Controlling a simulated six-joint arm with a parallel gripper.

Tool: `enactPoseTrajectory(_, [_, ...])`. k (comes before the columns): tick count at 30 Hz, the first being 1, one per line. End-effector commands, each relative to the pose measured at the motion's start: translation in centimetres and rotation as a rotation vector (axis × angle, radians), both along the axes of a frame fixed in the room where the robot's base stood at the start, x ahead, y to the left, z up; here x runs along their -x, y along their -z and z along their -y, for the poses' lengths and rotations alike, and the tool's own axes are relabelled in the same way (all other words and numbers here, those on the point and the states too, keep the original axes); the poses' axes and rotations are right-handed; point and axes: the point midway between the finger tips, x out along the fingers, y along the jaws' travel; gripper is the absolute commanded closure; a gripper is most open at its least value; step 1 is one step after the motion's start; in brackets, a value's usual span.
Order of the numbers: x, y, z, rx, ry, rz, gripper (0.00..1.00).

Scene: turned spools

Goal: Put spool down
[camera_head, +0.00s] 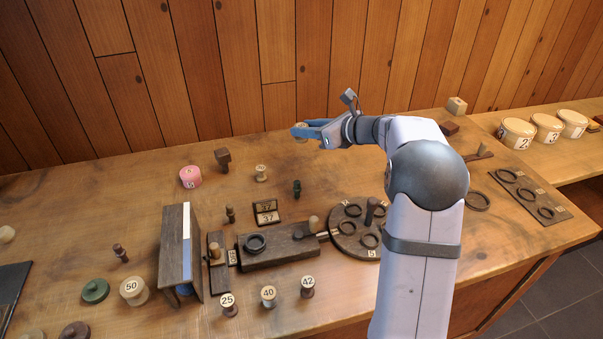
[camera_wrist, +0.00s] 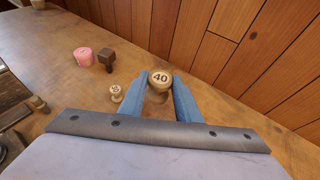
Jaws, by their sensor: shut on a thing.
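A pale turned spool (camera_wrist: 160,79) with the number 40 on its top is between the blue fingers of my gripper (camera_wrist: 172,97) in the wrist view. It stands upright in the grip. In the head view my gripper (camera_head: 305,131) is over the back part of the bench, and the held spool (camera_head: 300,128) shows only partly behind the fingers. I cannot tell whether its base touches the wood. A smaller pale spool (camera_head: 261,172) stands on the bench to the left and nearer; it also shows in the wrist view (camera_wrist: 116,93).
A pink numbered spool (camera_head: 190,177) and a dark block-topped piece (camera_head: 222,158) stand further left. Numbered spools (camera_head: 268,296) stand at the front. A round dark tray (camera_head: 352,245) and wooden fixture (camera_head: 280,246) fill the middle. Wood around the gripper is clear; a plank wall is behind.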

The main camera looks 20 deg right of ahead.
Motion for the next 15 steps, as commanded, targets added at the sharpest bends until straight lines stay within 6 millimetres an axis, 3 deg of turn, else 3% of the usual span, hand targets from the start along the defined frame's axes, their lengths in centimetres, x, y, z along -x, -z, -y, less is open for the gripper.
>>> enactPoseTrajectory(3, [0.0, 1.3, 0.0, -0.001, 0.001, -0.003, 0.91])
enactPoseTrajectory(11, [0.0, 2.3, 0.0, -0.001, 0.001, -0.003, 0.91])
enactPoseTrajectory(15, [0.0, 4.3, -0.1, -0.002, 0.002, -0.006, 0.91])
